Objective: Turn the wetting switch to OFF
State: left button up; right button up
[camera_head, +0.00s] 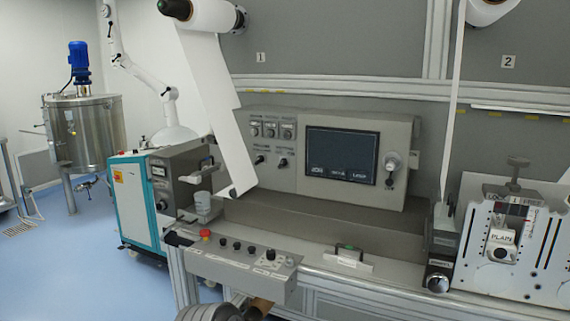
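A grey control panel (335,118) stands against the back wall, with a dark screen (342,156) in its middle. Left of the screen are two black rotary switches, one at the left (260,159) and one at the right (282,162), with labels above them too small to read. Another knob (389,162) sits right of the screen. A lower switch box (243,268) carries a red button (206,234) and several black knobs. I cannot tell which switch is the wetting switch or how it is set. Neither of my grippers is in view.
A white web (216,100) hangs down past the panel's left edge. A cup (203,203) stands behind the lower box. A white jointed arm (150,75) and a steel tank (88,130) stand at the left. Blue floor there is open.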

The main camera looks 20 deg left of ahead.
aim_at(283, 162)
jog(key=i+j, duration=0.1)
jog(key=j, duration=0.3)
jog(key=i+j, duration=0.15)
jog(key=j, duration=0.25)
jog(key=i+j+u, duration=0.1)
jog(key=j, duration=0.3)
jog(key=i+j, duration=0.15)
jog(key=j, duration=0.25)
